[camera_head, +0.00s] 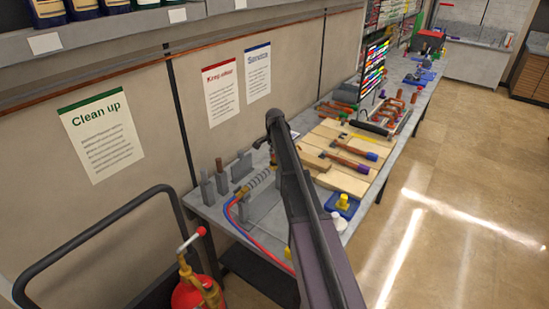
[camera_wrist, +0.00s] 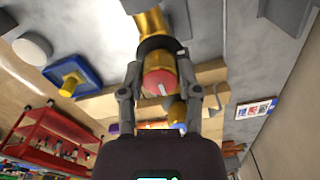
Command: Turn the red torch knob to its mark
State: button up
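The red torch knob (camera_wrist: 158,82) faces the camera in the wrist view, on the end of the brass torch body (camera_wrist: 151,22). A pale line shows on its face; I cannot make out the mark. My gripper (camera_wrist: 160,92) has one finger on each side of the knob. My dark arm covers part of the bench, and the knob and fingers are hidden there.
Wooden boards (camera_head: 345,180) with tools lie beyond my arm. Grey upright holders (camera_head: 222,178) stand along the wall. A red gas bottle (camera_head: 190,292) stands at lower left. The floor at right is clear.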

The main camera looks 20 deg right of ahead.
grip_shut()
jog(key=shift+a, duration=0.1)
jog(key=shift+s, duration=0.1)
